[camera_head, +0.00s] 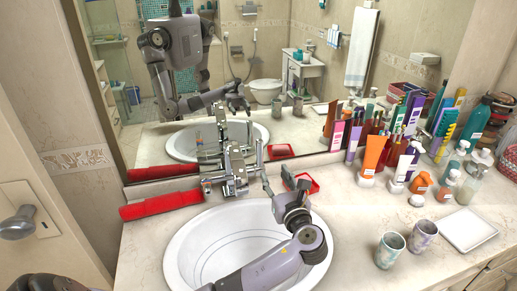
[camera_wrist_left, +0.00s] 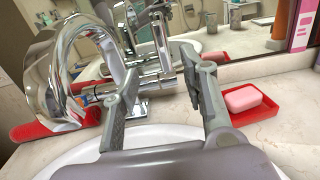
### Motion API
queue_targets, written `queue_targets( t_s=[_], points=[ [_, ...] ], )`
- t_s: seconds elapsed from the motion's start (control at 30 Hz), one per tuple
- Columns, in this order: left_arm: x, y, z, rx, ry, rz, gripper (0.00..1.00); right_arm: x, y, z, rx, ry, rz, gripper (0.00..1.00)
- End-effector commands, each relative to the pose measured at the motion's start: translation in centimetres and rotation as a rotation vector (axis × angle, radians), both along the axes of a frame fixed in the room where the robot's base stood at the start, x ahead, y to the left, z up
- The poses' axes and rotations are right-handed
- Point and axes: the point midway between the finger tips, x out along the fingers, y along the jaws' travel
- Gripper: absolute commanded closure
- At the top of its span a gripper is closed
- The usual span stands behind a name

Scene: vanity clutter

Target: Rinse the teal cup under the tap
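The teal cup (camera_head: 389,251) stands upright on the counter right of the basin, close beside a purple-patterned cup (camera_head: 423,234). The chrome tap (camera_head: 235,170) stands behind the basin (camera_head: 187,256); it also fills the left of the left wrist view (camera_wrist_left: 66,62). I see no water running. My left gripper (camera_head: 277,178) reaches over the basin's back right side, just right of the tap. In the left wrist view its fingers (camera_wrist_left: 160,62) are spread, with tap parts showing behind the gap. Contact with the tap cannot be told. My right gripper is out of view.
A red dish (camera_wrist_left: 270,112) with pink soap (camera_wrist_left: 243,98) lies close right of the left gripper. Tubes and bottles (camera_head: 375,152) crowd the back right. A white tray (camera_head: 467,230) lies right of the cups. The mirror rises behind.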

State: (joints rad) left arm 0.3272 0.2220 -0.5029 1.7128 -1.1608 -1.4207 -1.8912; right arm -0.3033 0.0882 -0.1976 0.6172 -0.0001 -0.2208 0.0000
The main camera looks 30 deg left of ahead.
Motion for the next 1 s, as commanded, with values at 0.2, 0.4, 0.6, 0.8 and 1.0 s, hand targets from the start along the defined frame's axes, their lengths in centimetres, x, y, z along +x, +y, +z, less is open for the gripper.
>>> queue_targets(
  t_s=[0.2,0.4,0.6,0.8,1.0],
  points=[
    [2.7,3.3,0.4,0.001,0.002,0.004,0.60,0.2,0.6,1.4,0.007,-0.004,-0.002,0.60],
    [5.6,6.7,0.4,0.001,0.001,0.003,0.60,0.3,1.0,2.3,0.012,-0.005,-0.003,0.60],
    [8.3,9.8,0.2,0.000,0.003,0.003,0.60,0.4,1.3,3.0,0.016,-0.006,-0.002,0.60],
    [10.0,11.7,0.1,-0.002,0.001,0.001,0.60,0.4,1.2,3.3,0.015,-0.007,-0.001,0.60],
    [10.5,12.4,0.0,-0.003,0.001,0.000,0.60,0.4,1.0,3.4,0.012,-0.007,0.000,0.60]
  ],
)
